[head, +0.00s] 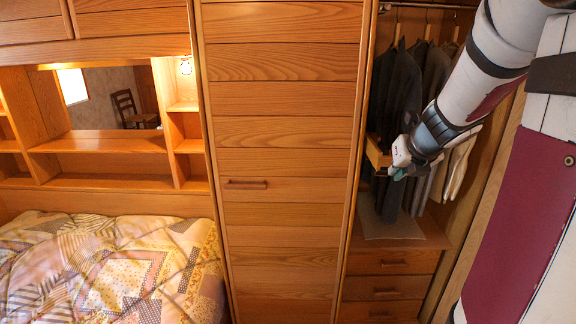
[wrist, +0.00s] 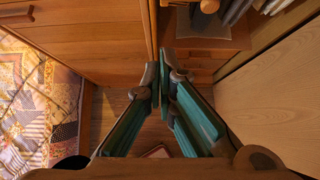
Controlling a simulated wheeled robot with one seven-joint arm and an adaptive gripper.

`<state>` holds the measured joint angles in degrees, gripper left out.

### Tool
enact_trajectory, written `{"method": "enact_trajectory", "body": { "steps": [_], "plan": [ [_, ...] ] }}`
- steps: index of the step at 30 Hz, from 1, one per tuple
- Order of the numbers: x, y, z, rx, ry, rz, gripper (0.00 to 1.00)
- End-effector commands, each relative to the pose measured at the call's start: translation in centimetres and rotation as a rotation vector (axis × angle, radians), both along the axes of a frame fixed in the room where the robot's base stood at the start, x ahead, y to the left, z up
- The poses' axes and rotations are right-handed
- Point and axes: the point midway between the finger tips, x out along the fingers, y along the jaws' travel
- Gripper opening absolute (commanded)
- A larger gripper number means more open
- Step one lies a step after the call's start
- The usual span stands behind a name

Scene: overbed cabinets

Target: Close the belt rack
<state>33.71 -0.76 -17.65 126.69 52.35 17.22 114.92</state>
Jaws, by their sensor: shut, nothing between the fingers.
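A small wooden piece (head: 377,154), apparently the belt rack, sticks out at the left side of the open wardrobe, among the hanging clothes. A rounded wooden end (wrist: 209,6), possibly of the same rack, shows at the top edge of the wrist view. My gripper (head: 396,173) is in front of the wardrobe opening, just right of and slightly below the wooden piece in the head view. In the wrist view the gripper's fingers (wrist: 162,82) are together and empty, below the rounded end. I cannot tell whether the gripper touches the rack; my arm and the clothes hide part of it.
Dark and light clothes (head: 400,85) hang in the wardrobe above several drawers (head: 390,262). A closed wooden door (head: 285,130) with a handle stands left of the opening. A bed with a patchwork quilt (head: 110,265) is at the left. The wooden floor (wrist: 110,105) shows below the gripper.

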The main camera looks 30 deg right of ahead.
Motion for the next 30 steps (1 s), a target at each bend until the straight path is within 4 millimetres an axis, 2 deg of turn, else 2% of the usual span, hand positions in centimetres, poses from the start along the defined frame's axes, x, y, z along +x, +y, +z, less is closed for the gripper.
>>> {"method": "enact_trajectory", "body": {
  "steps": [15, 17, 22, 30],
  "plan": [
    [6.0, -3.4, -7.2, 0.0, 0.003, 0.004, 0.0],
    [6.7, -3.9, -6.6, -0.003, 0.004, 0.008, 0.0],
    [8.2, -4.9, -6.4, -0.003, 0.003, 0.008, 0.0],
    [9.0, -5.3, -6.5, -0.002, 0.003, 0.008, 0.0]
  ]
}}
